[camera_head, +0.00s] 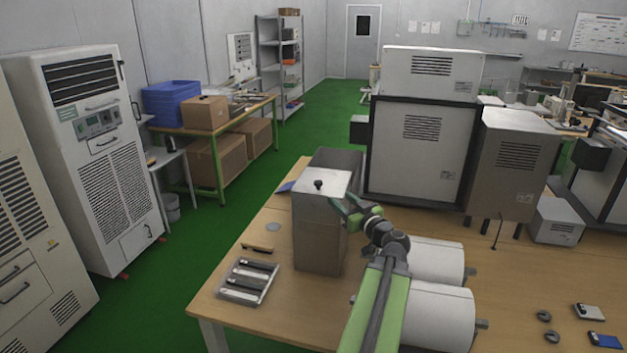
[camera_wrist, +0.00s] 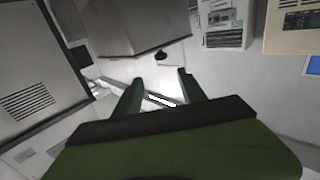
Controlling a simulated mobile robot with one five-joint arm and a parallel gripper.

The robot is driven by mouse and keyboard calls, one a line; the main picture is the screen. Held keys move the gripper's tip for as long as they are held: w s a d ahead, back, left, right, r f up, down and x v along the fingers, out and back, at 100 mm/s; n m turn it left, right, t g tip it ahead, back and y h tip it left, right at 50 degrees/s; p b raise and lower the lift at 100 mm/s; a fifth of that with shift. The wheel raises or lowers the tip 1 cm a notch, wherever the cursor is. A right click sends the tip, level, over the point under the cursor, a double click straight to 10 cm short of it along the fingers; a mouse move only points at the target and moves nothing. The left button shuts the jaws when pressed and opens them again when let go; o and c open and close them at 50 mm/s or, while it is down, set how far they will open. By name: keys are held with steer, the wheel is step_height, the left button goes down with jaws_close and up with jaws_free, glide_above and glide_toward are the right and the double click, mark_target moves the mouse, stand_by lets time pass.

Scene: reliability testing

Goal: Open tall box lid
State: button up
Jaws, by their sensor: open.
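The tall box (camera_head: 318,232) stands upright on the wooden table, with a pale metal lid (camera_head: 336,182) on top. A small black knob (camera_head: 318,184) sits on the lid, and the lid looks closed. My gripper (camera_head: 348,208) is at the right side of the box's top, close to the lid's edge. In the wrist view the tall box (camera_wrist: 130,25) appears inverted at the top, its black knob (camera_wrist: 161,55) just beyond my two green fingertips (camera_wrist: 160,82). The fingers are apart with nothing between them. Whether they touch the lid cannot be told.
A tray of dark bars (camera_head: 248,281) lies left of the box on the table (camera_head: 290,318). White cylinders (camera_head: 437,262) lie under and right of my arm. A large grey cabinet (camera_head: 418,150) stands behind; a dark grey bin (camera_head: 338,160) is behind the box.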

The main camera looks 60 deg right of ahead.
glide_toward(315, 178)
steer(key=w+r, duration=0.1)
steer(key=w, duration=0.1)
steer(key=w+r, duration=0.1)
steer(key=w, duration=0.3)
steer(key=shift+r, duration=0.4)
steer(key=shift+a, duration=0.1)
jaws_close()
steer(key=shift+s, duration=0.1)
stand_by(0.6)
